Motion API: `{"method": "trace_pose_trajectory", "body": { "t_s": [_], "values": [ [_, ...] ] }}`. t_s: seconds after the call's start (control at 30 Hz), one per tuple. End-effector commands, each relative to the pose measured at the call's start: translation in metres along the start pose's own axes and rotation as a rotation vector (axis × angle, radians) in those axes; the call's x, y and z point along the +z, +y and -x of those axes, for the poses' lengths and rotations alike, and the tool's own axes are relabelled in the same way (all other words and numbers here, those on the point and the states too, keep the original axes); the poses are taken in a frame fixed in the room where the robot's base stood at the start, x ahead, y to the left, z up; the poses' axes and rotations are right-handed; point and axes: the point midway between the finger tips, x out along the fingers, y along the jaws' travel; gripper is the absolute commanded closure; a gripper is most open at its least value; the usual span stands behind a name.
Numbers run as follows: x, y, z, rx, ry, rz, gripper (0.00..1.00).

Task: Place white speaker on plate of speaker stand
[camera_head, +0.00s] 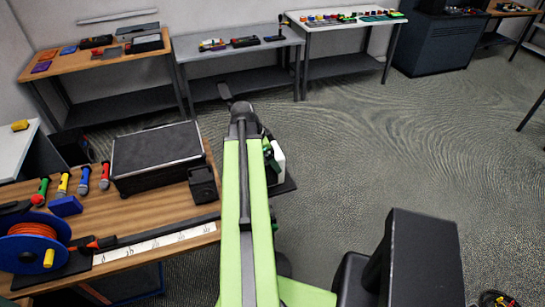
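A white block (279,158), which looks like the white speaker, shows just right of my green arm. My arm hides its left side. A dark flat plate (286,186), which may be the plate of the speaker stand, shows below the block. I cannot tell whether the block touches the plate or is above it. Green and black parts of my arm's far end (268,148) are against the block's left side. The fingers are too small and covered to make out, so their grip is unclear.
A wooden table (130,212) at the left holds a black case (157,152), several coloured microphones (84,180) and a blue cable reel (32,240). More tables (238,55) with small items line the back wall. The floor (400,150) at the right is mostly clear.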

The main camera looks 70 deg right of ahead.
Motion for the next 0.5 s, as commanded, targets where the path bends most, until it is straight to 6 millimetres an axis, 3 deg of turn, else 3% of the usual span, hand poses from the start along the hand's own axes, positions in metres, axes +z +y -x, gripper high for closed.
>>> {"method": "trace_pose_trajectory", "body": {
  "t_s": [0.07, 0.1, 0.5],
  "values": [
    [0.001, 0.0, -0.003, 0.0, 0.001, 0.0, 0.77],
    [0.001, 0.0, -0.002, 0.0, 0.0, 0.0, 0.01],
    [-0.002, 0.0, 0.007, 0.0, 0.0, -0.001, 0.0]
  ]
}}
